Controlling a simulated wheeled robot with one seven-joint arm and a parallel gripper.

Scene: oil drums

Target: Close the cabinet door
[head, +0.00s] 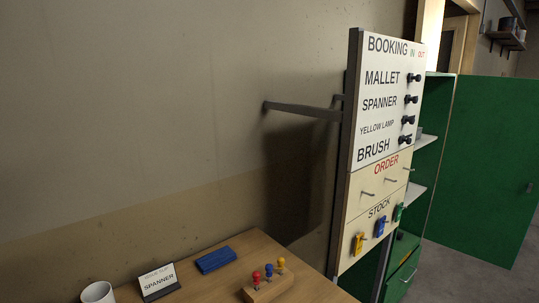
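A green cabinet (426,165) stands behind the booking board, which hides part of it. Its shelves show through the open front. The green cabinet door (488,165) stands wide open, swung out to the right, with a small dark handle (529,188) near its right edge. A green drawer (403,270) with a handle is low in the cabinet. My gripper is not in view.
A board (385,115) with knobs, hooks and colored tags stands in front of the cabinet. A wooden table (215,275) holds a white mug (97,293), a spanner sign (159,281), a blue block (216,260) and a pegged wooden block (268,288). Floor (450,270) shows below the door.

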